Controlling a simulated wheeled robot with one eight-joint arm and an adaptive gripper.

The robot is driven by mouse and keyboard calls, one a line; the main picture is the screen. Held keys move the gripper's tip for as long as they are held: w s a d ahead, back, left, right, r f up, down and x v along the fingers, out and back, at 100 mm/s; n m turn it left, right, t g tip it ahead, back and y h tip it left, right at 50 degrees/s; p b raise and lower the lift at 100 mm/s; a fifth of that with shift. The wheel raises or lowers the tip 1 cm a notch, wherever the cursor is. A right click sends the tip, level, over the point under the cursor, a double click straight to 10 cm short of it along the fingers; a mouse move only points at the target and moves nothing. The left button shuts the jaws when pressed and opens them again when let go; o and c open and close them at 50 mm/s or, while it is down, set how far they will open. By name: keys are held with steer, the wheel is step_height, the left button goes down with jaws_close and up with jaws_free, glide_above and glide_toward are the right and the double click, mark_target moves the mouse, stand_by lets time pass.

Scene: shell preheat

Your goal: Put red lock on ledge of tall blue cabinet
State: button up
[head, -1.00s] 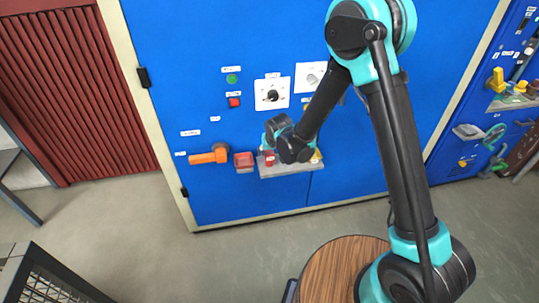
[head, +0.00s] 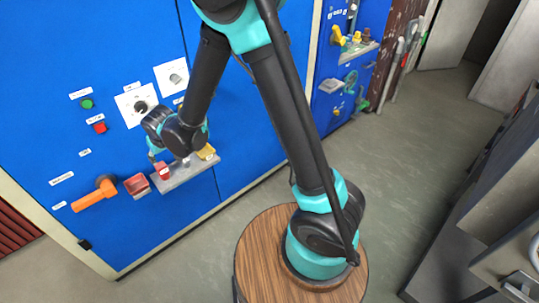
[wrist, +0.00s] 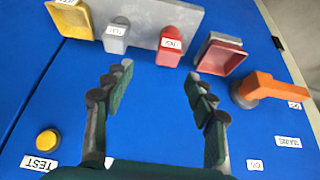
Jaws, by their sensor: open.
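A red lock (head: 163,171) with a white label is at the left end of a grey ledge (head: 206,170) on the near blue cabinet (head: 60,130). In the wrist view the red lock (wrist: 170,45) shows against the ledge (wrist: 146,22), beside a grey lock (wrist: 117,36). My gripper (wrist: 160,82) is open and empty, its fingers pointing toward the ledge with the red lock ahead, near the right finger. A gap shows between fingers and lock. In the head view my gripper (head: 153,152) is just above the ledge's left end and partly hidden by my wrist.
A red open box (head: 137,185) and an orange handle (head: 95,194) are left of the ledge. A yellow piece (head: 206,152) is at its right end. Another blue cabinet (head: 340,85) with its own ledge (head: 358,50) stands farther right. Grey furniture (head: 490,200) is at the right; floor between is clear.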

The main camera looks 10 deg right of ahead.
steer(key=d+r+m+h, duration=0.1)
steer(key=d+r+m, duration=0.15)
steer(key=d, duration=0.95)
steer(key=d+r+m+h, duration=0.1)
steer(key=d+r, duration=0.2)
steer(key=d, duration=0.9)
steer(key=s+d+m, duration=0.1)
steer(key=s+d, duration=0.6)
steer(key=d, duration=0.2)
steer(key=s+d+f+m+g+h, duration=0.1)
steer(key=s+d, duration=0.6)
steer(key=d, duration=0.3)
steer(key=shift+s+f+m, duration=0.15)
steer(key=shift+s+m, duration=0.1)
steer(key=shift+m, duration=0.1)
steer(key=shift+a, duration=0.1)
steer(key=shift+c, duration=0.5)
